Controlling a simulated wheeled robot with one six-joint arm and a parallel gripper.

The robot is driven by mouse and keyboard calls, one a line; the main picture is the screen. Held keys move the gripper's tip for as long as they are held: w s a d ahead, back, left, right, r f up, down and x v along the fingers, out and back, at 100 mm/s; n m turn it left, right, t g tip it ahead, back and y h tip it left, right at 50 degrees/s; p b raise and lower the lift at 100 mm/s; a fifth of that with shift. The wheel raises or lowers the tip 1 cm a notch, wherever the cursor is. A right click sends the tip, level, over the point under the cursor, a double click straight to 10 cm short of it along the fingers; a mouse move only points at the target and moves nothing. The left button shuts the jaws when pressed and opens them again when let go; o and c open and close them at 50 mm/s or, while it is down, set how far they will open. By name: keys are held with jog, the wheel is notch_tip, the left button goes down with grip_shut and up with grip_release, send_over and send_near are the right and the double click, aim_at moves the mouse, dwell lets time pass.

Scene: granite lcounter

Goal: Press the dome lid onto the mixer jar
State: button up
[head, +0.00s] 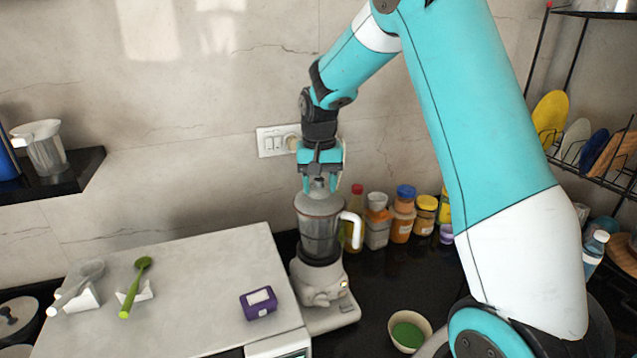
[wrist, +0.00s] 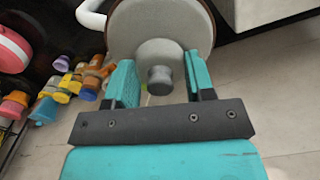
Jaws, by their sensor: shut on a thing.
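The mixer jar (head: 319,236) is a clear grey jar with a white handle, upright on its white mixer base (head: 318,278). The grey dome lid (head: 319,206) is over the jar's mouth, roughly level; I cannot tell whether its rim is fully seated. In the wrist view the dome lid (wrist: 133,48) fills the top middle, with its round knob towards me. My gripper (head: 320,186) is directly above the jar, pointing down. Its teal fingers (wrist: 161,75) are on either side of the lid and hold it. The lid hides the jar's inside.
Several bottles and spice jars (head: 402,216) stand close to the right of the mixer. A pale slab (head: 190,290) with a purple box (head: 258,303) and a green spoon (head: 134,288) is at left. A bowl (head: 408,330) sits front right. The wall and socket (head: 277,141) are behind.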

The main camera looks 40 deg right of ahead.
jog(key=shift+f, duration=0.15)
dwell(0.3)
jog(key=o, duration=1.2)
